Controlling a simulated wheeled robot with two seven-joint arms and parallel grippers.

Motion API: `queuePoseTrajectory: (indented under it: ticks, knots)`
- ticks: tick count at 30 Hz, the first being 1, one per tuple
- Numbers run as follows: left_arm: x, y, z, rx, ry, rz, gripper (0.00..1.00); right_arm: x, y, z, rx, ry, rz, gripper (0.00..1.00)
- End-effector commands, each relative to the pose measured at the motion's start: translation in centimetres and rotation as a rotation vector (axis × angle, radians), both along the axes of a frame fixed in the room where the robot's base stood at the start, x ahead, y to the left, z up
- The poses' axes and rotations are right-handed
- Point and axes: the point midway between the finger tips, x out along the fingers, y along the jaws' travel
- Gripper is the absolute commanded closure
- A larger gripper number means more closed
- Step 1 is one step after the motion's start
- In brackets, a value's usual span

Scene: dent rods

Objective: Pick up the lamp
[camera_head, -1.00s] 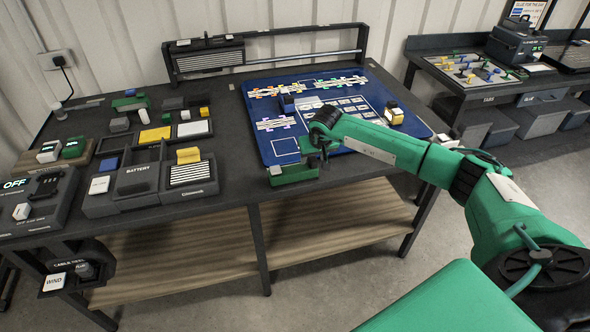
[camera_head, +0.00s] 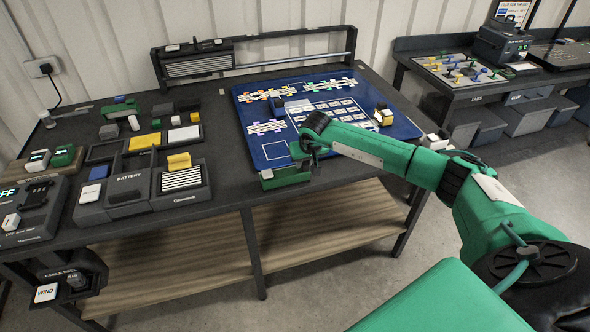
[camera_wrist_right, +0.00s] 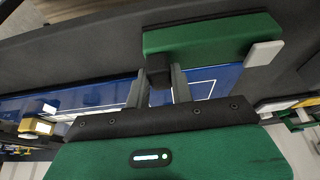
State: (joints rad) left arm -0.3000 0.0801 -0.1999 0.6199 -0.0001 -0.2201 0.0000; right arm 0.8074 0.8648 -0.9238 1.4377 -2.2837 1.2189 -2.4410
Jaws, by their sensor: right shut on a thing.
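A green bar-shaped thing with a dark stem, which I take to be the lamp (camera_head: 286,177), is at the front edge of the bench, by the blue mat's front corner. It also shows in the right wrist view (camera_wrist_right: 205,38), with a pale end piece at its right. My right gripper (camera_head: 310,159) is just above and behind it. In the wrist view my right gripper (camera_wrist_right: 158,78) has its two fingers on either side of the dark stem and is shut on it. I cannot tell whether the bar touches the bench. My left gripper is not in view.
The blue mat (camera_head: 272,150) lies behind the lamp, with cards and a small yellow-and-white block (camera_head: 383,117) on it. A battery tray (camera_head: 125,190) and a striped block (camera_head: 181,179) stand to the left. Open floor lies in front of the bench.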

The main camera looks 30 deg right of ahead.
Motion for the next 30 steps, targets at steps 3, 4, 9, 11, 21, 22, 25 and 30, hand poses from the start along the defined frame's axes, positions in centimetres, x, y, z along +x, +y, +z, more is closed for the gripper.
queuePoseTrajectory:
  ticks: [3,4,9,11,21,22,25,30]
  knots:
    - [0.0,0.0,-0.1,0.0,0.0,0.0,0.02,0.1,0.0,0.5,0.001,-0.003,-0.001,1.0]
    - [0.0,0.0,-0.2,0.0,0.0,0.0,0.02,0.1,0.0,0.7,0.001,-0.003,-0.001,1.0]
    - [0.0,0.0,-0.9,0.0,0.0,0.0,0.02,0.1,-0.1,2.6,-0.001,-0.006,0.0,1.0]
    - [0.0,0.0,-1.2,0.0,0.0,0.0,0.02,0.2,0.0,3.8,0.0,-0.007,0.001,1.0]
    - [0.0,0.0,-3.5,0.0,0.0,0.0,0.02,0.2,0.0,13.3,0.0,-0.009,0.0,1.0]
    - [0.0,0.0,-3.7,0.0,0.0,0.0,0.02,0.1,0.0,14.0,0.001,-0.007,0.0,1.0]
    - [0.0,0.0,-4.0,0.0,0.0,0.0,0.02,0.1,0.0,16.2,0.001,-0.007,0.0,1.0]
    - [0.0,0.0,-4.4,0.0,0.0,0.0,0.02,0.1,0.0,18.8,0.0,-0.005,-0.001,1.0]
